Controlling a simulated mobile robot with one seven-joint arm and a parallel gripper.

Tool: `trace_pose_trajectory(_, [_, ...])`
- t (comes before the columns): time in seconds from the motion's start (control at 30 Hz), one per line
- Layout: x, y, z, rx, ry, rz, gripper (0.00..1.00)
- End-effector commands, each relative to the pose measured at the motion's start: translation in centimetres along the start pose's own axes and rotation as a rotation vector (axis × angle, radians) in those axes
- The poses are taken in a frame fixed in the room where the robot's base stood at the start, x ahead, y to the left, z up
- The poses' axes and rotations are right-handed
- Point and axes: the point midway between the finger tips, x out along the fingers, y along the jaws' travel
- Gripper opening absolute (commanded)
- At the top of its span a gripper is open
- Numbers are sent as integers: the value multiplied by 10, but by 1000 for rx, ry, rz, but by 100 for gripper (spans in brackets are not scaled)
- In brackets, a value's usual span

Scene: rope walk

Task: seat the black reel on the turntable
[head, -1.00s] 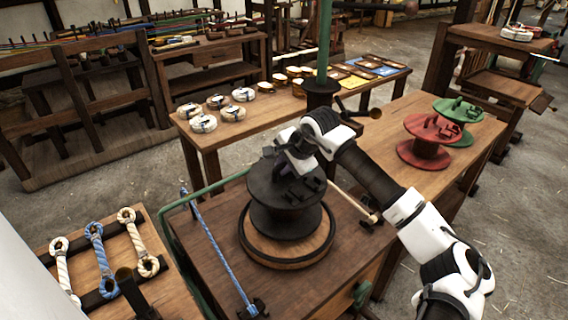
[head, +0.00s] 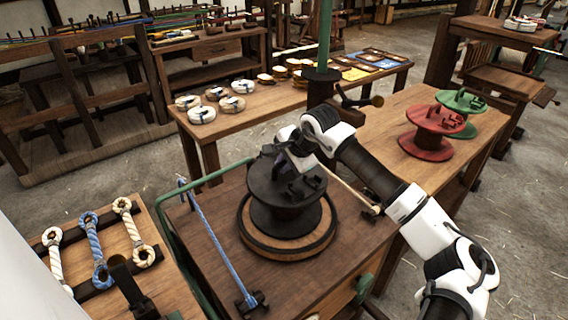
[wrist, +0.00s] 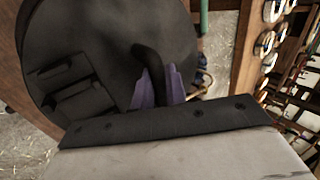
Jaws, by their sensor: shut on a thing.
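The black reel (head: 286,216) is upright over the round wooden turntable (head: 262,246) with its dark rim. Its lower flange overlaps the turntable; I cannot tell whether it rests fully on it. My gripper (head: 290,172) is at the reel's top flange, shut on its handle, with the fingertips partly hidden by my wrist. In the wrist view the black reel's top flange (wrist: 95,45) fills the upper left. My gripper (wrist: 158,88) shows there as purplish fingers on either side of a curved black handle.
A red reel (head: 428,147) and a green reel (head: 462,103) stand on the bench to the right. A blue rope (head: 215,240) runs along the left of the turntable bench. A green post (head: 323,45) rises behind it. Rope pieces (head: 97,250) lie on the rack at lower left.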

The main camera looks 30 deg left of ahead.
Motion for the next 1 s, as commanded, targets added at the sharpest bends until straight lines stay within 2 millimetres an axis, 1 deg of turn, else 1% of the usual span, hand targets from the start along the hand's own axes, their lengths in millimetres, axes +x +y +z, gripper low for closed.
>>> trace_pose_trajectory(0.37, [2,1,0,-1,1,-3,0])
trace_pose_trajectory(0.4, [1,1,0,-1,1,-3,16])
trace_pose_trajectory(0.57, [2,1,0,-1,1,-2,37])
trace_pose_trajectory(0.6, [2,1,0,-1,1,-2,39])
trace_pose_trajectory(0.83, [3,2,0,0,-1,2,39])
trace_pose_trajectory(1.0, [-6,-4,0,-1,1,1,39])
